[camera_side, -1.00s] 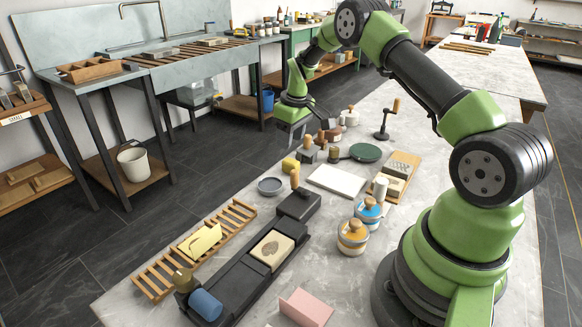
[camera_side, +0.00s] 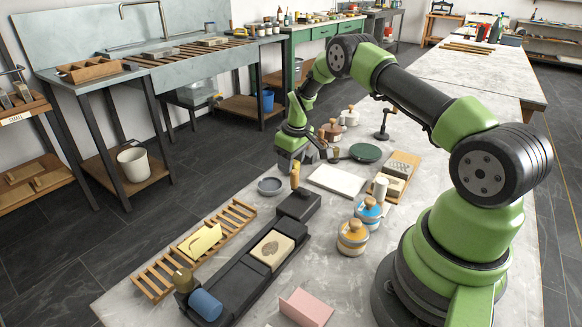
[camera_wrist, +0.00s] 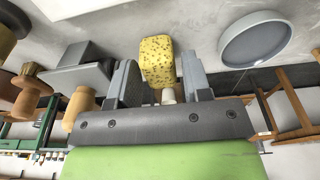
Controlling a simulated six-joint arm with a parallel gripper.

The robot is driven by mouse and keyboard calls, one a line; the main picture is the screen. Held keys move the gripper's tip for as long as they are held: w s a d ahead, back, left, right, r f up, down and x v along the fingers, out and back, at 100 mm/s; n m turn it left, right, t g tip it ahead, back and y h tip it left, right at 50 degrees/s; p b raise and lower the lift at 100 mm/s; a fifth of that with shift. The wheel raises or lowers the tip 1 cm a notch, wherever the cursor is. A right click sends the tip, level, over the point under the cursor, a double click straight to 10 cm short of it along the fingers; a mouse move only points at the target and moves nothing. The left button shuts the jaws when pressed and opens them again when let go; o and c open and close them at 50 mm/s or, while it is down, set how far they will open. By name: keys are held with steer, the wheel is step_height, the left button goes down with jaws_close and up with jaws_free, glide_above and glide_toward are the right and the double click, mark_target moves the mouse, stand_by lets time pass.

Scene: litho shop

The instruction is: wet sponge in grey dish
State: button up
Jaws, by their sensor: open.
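The sponge (camera_wrist: 157,58) is a yellow speckled block in the wrist view, lying between the two grey fingers of my gripper (camera_wrist: 158,78). The fingers are open, with a narrow gap showing beside the sponge. In the side view my gripper (camera_side: 288,165) is low over the table and hides the sponge. The grey dish (camera_side: 270,186) is a shallow round bowl just in front of my gripper in the side view. In the wrist view the dish (camera_wrist: 257,40) is at the upper right, and its visible inside is empty.
Wooden-handled tools (camera_wrist: 78,103) stand close to the gripper's left in the wrist view. A white slab (camera_side: 337,181), a dark green round plate (camera_side: 365,152) and a black block with a wooden handle (camera_side: 299,205) lie nearby. A slatted wooden rack (camera_side: 226,222) lies at the table's left edge.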

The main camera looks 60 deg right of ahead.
steer(key=shift+c, duration=0.4)
steer(key=c, duration=0.5)
steer(key=shift+r, duration=2.55)
steer(key=shift+c, duration=0.2)
